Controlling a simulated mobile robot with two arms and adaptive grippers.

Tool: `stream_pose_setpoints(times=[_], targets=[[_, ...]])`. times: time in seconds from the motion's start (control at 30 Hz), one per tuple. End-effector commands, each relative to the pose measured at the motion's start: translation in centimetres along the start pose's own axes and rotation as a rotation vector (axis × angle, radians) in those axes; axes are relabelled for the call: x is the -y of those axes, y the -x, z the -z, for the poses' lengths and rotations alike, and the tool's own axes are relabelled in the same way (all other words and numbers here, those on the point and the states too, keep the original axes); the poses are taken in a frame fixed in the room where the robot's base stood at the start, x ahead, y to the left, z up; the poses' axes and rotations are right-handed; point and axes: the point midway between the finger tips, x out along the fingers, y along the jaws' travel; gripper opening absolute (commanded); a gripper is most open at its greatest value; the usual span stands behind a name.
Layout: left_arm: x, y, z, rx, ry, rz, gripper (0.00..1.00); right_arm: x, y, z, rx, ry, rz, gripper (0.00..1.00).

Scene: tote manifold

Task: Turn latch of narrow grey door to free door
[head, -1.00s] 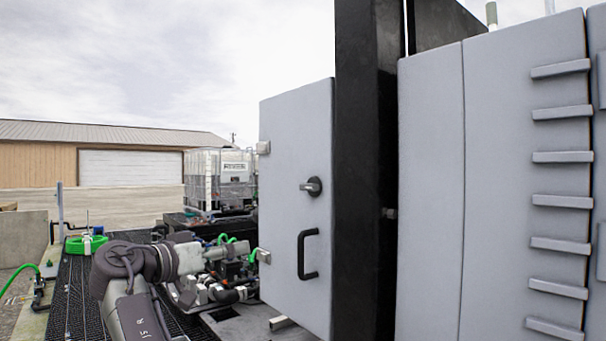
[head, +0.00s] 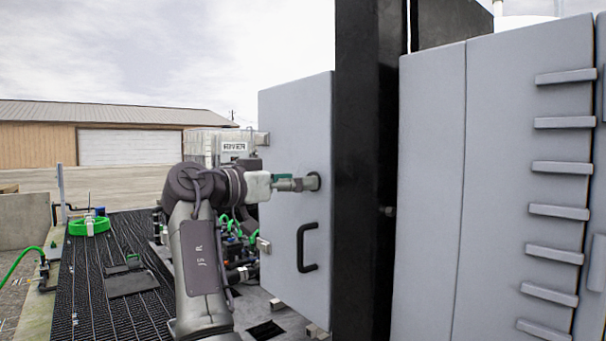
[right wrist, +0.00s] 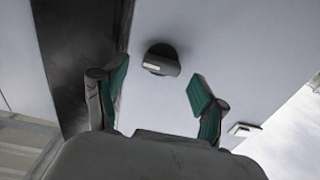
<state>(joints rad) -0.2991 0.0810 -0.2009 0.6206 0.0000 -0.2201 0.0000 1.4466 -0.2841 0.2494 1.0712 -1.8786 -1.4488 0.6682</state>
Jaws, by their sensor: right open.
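The narrow grey door (head: 292,125) stands upright, left of a black post in the head view. Its round dark latch (head: 314,181) is partly hidden by my right gripper (head: 299,184), which is at the latch. In the right wrist view the latch (right wrist: 161,59), with a raised bar and a small light mark, is fully visible ahead of and between the green-padded fingers of the gripper (right wrist: 158,77). The fingers are apart and hold nothing. My left gripper is not in view.
A black handle (head: 307,247) sits below the latch. The black post (head: 360,170) borders the door on the right, with wide grey panels (head: 430,190) beyond. Pipes and green hoses (head: 238,236) lie low behind my arm. Black grating (head: 105,290) is at the left.

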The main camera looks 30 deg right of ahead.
Motion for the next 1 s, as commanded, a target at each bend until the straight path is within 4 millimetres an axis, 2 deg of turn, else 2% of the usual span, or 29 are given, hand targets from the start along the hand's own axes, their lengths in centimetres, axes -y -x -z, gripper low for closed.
stream_pose_setpoints(times=[0.2,0.5,0.57,0.87,1.0], targets=[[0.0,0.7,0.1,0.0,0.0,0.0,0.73,0.1,-1.9,0.0,0.0,0.001,0.002,0.71],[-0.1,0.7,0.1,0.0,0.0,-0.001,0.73,0.1,-2.1,-0.1,0.0,0.001,0.002,0.71],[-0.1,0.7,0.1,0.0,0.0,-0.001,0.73,0.1,-2.1,-0.1,0.0,0.001,0.002,0.62],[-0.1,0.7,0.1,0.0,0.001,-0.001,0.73,0.1,-2.1,0.0,-0.001,0.001,0.002,0.12],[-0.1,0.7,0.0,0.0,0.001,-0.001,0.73,0.1,-2.1,0.0,-0.001,-0.002,0.002,0.11]])
